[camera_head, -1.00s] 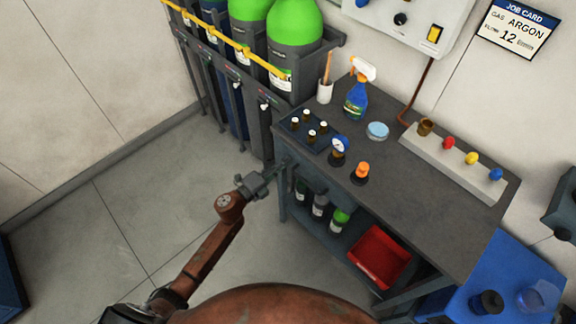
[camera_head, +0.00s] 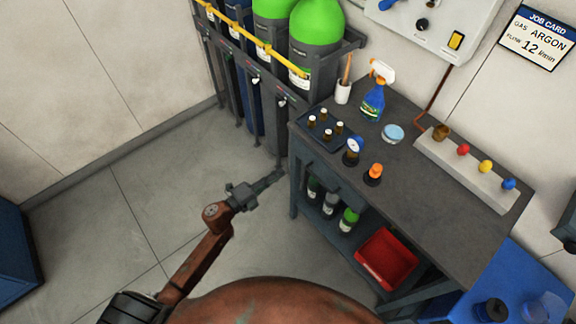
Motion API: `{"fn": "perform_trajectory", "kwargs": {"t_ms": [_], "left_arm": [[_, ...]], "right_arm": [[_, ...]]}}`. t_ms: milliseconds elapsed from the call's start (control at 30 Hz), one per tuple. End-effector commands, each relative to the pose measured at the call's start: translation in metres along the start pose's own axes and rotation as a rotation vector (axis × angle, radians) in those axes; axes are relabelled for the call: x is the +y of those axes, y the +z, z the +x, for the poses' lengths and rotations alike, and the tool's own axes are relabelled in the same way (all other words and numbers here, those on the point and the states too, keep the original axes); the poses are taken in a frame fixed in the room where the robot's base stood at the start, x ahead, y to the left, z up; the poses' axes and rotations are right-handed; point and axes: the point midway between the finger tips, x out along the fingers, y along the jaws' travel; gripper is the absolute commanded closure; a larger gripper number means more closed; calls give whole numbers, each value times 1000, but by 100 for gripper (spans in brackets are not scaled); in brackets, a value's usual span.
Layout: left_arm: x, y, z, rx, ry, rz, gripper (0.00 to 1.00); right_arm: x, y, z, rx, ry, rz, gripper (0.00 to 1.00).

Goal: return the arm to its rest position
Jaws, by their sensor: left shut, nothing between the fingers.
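My left arm, rust-brown and worn, reaches up from the bottom of the head view. Its dark grey left gripper (camera_head: 268,182) is shut and empty. It hangs over the open floor to the left of the grey workbench (camera_head: 425,195), apart from the bench's side. My right gripper is not in view.
Green-topped gas cylinders (camera_head: 316,38) stand behind. The floor (camera_head: 90,235) on the left is clear.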

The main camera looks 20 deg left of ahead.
Motion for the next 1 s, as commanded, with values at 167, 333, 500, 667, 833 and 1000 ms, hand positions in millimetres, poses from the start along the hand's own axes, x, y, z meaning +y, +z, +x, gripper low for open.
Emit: {"fn": "perform_trajectory", "kwargs": {"t_ms": [167, 333, 500, 667, 833, 1000], "left_arm": [[0, 0, -27, 0, 1, -1, 100], [0, 0, -37, 0, 0, -1, 100], [0, 1, -38, -1, 0, 0, 100], [12, 7, -42, -26, 17, -37, 100], [84, 36, -66, -166, 115, -241, 100], [193, 56, -121, -376, 253, -523, 100]], "right_arm": [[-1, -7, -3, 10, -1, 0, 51], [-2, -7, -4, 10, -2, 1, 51], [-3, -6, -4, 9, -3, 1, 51], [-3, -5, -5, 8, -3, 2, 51], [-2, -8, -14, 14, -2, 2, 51], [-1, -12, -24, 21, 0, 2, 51]]}}
